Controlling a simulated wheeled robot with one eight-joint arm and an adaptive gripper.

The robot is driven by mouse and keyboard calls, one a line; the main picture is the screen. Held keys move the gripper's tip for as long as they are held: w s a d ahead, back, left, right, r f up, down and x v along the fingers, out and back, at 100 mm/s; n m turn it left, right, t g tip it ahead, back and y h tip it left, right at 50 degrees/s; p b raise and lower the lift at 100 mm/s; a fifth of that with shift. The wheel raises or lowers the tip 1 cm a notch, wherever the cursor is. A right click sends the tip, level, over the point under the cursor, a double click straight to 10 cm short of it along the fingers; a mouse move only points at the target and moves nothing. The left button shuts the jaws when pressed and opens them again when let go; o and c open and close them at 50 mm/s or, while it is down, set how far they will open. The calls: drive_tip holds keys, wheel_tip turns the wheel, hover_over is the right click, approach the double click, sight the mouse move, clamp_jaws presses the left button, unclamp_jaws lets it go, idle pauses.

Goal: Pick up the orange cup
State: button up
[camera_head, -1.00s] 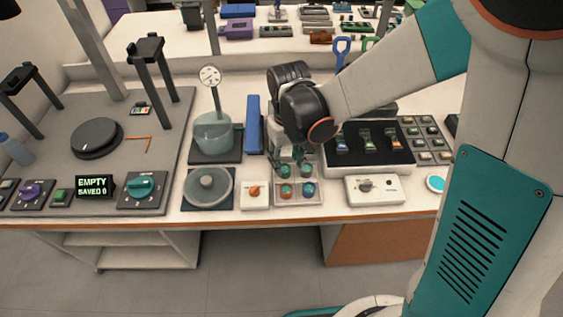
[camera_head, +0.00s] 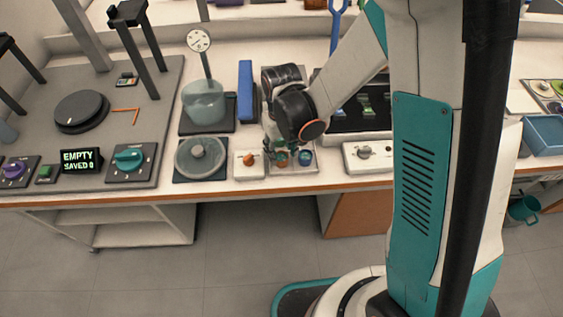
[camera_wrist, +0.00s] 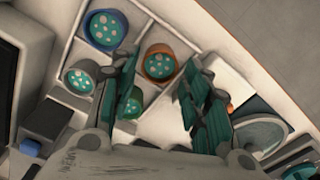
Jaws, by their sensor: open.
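The orange cup (camera_wrist: 159,62), with a teal dotted top, sits in a compartment of the pale divided tray (camera_wrist: 137,18). In the head view the cup (camera_head: 282,162) is partly hidden below my gripper. My gripper (camera_wrist: 161,82) is open and empty, its teal-padded fingers pointing down at the tray. In the wrist view the orange cup shows between and just beyond the fingertips; I cannot tell whether they touch it. A blue cup (camera_wrist: 106,29), a grey-white cup (camera_wrist: 81,76) and a green cup (camera_wrist: 132,103), partly behind a finger, stand in other compartments.
A white box with an orange knob (camera_head: 249,159) stands left of the tray, with a round glass-lidded dish (camera_head: 201,157) beyond it. Another white control box (camera_head: 367,157) is close on the right. The table's front edge (camera_head: 270,191) is near.

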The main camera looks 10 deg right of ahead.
wheel_tip(320, 180, down, 2)
drive_tip(key=shift+f, duration=0.25)
drive_tip(key=shift+r, duration=0.1)
drive_tip(key=c, duration=0.8)
drive_tip(key=shift+r, duration=0.1)
wheel_tip(320, 180, up, 20)
drive_tip(key=p, duration=0.6)
drive_tip(key=shift+p, duration=0.35)
